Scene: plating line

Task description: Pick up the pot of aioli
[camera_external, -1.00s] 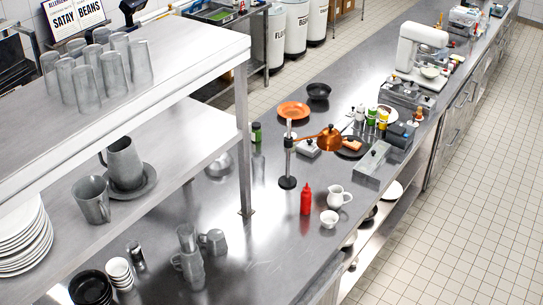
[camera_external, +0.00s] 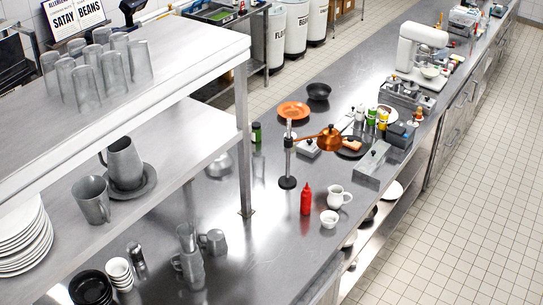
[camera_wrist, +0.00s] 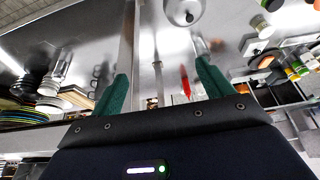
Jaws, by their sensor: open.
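I cannot pick out a pot that is clearly the aioli. A small white bowl (camera_external: 329,218) stands near the counter's front edge, beside a red squeeze bottle (camera_external: 306,200) and a white jug (camera_external: 338,197); its contents are too small to tell. My gripper (camera_wrist: 163,68) shows in the wrist view with its two green fingers wide apart and nothing between them close up. The red bottle also shows in the wrist view (camera_wrist: 185,82), well beyond the fingers. My arm is not in the external view.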

